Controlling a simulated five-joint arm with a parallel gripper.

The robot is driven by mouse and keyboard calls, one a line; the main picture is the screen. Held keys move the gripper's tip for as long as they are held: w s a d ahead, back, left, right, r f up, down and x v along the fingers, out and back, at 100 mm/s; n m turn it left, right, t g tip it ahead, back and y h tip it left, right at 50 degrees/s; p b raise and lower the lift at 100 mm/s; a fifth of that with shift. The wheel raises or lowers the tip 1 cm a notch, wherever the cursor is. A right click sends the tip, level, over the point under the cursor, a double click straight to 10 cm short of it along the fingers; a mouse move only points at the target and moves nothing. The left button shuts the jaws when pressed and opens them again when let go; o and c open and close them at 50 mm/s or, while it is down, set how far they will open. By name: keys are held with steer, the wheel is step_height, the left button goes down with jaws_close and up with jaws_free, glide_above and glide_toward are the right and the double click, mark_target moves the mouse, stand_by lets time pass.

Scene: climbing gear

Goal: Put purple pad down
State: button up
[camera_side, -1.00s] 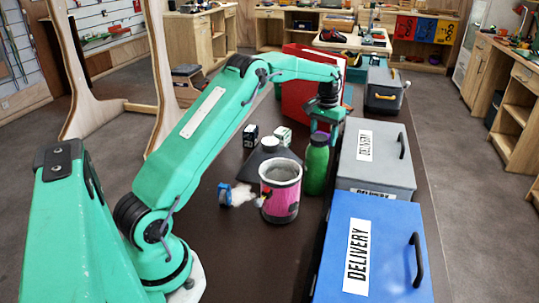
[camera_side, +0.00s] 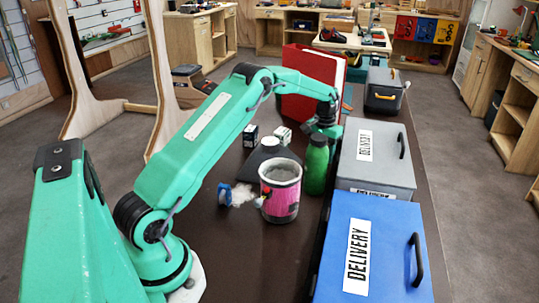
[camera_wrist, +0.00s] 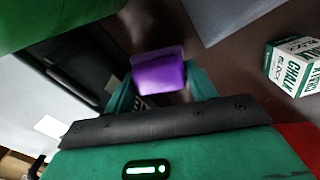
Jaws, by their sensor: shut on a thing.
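The purple pad (camera_wrist: 158,74) sits between the two teal fingers of my gripper (camera_wrist: 160,90) in the wrist view. My gripper is shut on it. In the side view my gripper (camera_side: 318,130) is low behind the green bottle (camera_side: 316,166), left of the grey delivery box. The pad cannot be made out in the side view. Whether the pad touches the dark table (camera_wrist: 230,62) is not clear.
The grey box (camera_side: 377,155) and blue box (camera_side: 375,245) line the right edge. A red panel (camera_side: 310,85) stands behind my gripper. A pink bucket (camera_side: 281,205) is in front. A chalk box (camera_wrist: 293,64) lies right in the wrist view.

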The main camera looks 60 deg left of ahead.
steer(key=shift+f, duration=1.7)
steer(key=shift+f, duration=0.2)
steer(key=o, duration=1)
steer(key=shift+r, duration=0.15)
step_height(320, 180, up, 12)
steer(key=shift+r, duration=0.1)
